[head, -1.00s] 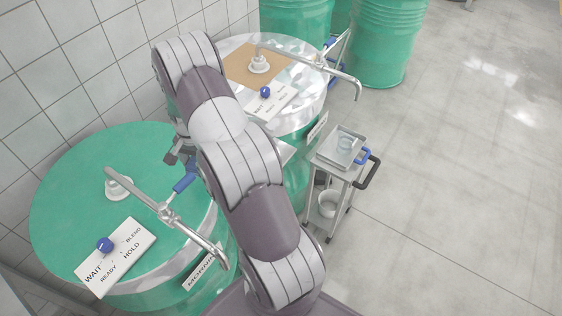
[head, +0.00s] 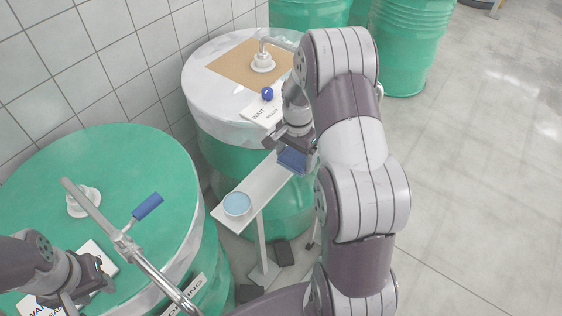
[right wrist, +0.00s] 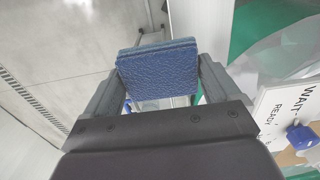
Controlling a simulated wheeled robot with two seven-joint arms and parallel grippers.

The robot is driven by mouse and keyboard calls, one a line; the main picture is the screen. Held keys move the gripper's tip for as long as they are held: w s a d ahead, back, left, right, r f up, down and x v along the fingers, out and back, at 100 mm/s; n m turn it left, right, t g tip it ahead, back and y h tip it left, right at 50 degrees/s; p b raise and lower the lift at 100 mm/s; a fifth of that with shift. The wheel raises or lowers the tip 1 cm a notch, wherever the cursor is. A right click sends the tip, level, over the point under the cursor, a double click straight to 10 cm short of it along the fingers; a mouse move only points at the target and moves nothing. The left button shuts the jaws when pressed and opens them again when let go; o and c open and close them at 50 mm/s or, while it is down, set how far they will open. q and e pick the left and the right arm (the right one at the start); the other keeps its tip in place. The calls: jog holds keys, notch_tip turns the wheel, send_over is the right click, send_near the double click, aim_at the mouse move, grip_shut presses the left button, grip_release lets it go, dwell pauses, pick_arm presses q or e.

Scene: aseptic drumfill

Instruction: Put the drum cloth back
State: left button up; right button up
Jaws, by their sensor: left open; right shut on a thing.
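A folded blue cloth (head: 292,160) is held by my right gripper (head: 296,146) above the far end of a narrow grey shelf. In the right wrist view the cloth (right wrist: 158,75) fills the space between the two fingers. Whether it touches the shelf, I cannot tell. The narrow shelf (head: 258,188) stands on a post between two drums, with a round dish of pale blue content (head: 237,204) at its near end. My left gripper (head: 98,280) is open and empty over the near green drum (head: 110,165), by its partly hidden label plate.
A metal pipe with a blue handle (head: 148,206) crosses the near drum. The far drum (head: 205,92) has a white top, a brown square (head: 235,65) and a blue knob (head: 267,94). More green drums (head: 412,45) stand behind. The floor at right is clear.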

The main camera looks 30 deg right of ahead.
send_over(274, 170)
notch_tip(274, 170, down, 4)
jog(key=shift+s+d+f+p, duration=0.1)
jog(key=shift+f+p, duration=0.15)
jog(key=shift+p, duration=0.1)
notch_tip(274, 170, down, 4)
jog(key=shift+f+p, duration=0.1)
jog(key=shift+p, duration=0.2)
jog(key=o, duration=0.7)
jog(key=shift+f, duration=0.1)
jog(key=shift+o, duration=0.2)
notch_tip(274, 170, up, 12)
jog(key=s+a+r+n, duration=0.2)
jog(key=s+a+n, duration=0.4)
jog(key=s, duration=0.4)
jog(key=s+a+r+n+t, duration=0.1)
jog(key=s+a+r+n, duration=0.2)
jog(key=s+a+n, duration=0.3)
jog(key=s+n, duration=0.1)
jog(key=s, duration=0.2)
jog(key=shift+s+n+b, duration=0.35)
jog(key=shift+n, duration=0.05)
